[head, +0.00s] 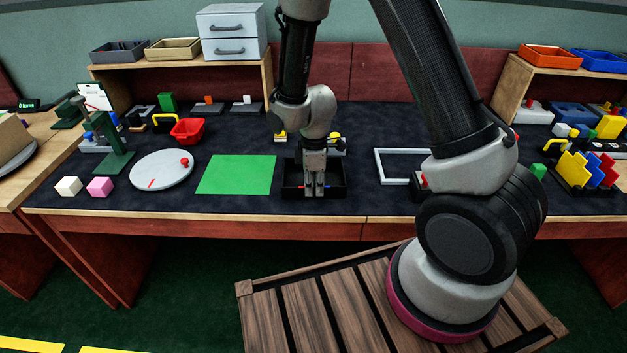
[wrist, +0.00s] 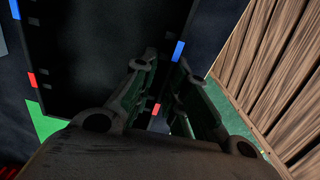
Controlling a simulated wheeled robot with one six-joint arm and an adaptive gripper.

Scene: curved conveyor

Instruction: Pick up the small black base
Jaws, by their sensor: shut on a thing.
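The small black base (head: 338,177) is a dark, shallow, tray-like piece on the dark bench top, with red and blue marks on its edges. In the wrist view it (wrist: 85,50) fills the upper left. My gripper (head: 314,192) points down at its near edge, in front of its middle. In the wrist view my gripper's fingers (wrist: 163,66) straddle the near edge, with a narrow gap between them, shut on the base. The fingers hide part of that edge. I cannot tell whether the base is lifted off the bench.
A green sheet (head: 237,175) lies just left of the base, and a white turntable (head: 161,170) farther left. A white frame (head: 391,152) lies to the right. Yellow pieces (head: 280,136) are close behind. A slatted wooden platform (head: 300,315) stands below the bench front.

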